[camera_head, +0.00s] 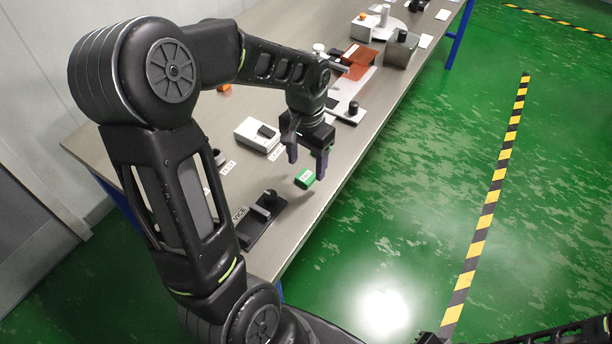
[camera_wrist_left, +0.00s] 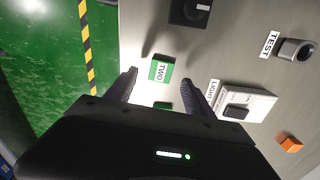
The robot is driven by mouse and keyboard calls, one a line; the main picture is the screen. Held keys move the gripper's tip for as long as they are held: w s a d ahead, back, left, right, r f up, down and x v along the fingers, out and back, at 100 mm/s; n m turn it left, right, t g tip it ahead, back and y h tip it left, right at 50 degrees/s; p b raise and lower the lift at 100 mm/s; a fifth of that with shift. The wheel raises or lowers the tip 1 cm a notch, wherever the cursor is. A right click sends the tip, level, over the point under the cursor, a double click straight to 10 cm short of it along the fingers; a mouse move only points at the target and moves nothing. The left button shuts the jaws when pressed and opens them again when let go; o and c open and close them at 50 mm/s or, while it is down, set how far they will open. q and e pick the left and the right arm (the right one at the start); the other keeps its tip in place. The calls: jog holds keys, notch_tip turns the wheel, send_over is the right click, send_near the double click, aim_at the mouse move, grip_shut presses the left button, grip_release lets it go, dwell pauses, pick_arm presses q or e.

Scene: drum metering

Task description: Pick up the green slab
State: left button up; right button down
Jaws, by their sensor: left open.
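The green slab (camera_head: 304,178) lies on the grey table near its front edge in the head view.
A black fixture (camera_head: 264,218) stands nearer on the table. An orange block (camera_wrist_left: 290,144) and a grey cup labelled TEST (camera_wrist_left: 295,52) show in the wrist view. Other equipment stands farther back.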

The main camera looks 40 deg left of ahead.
aim_at(306, 176)
pick_arm(q)
notch_tip(306, 176, down, 4)
jog(key=shift+r, duration=0.1)
jog(key=shift+c, duration=0.3)
dwell(0.3)
grip_shut()
dwell(0.4)
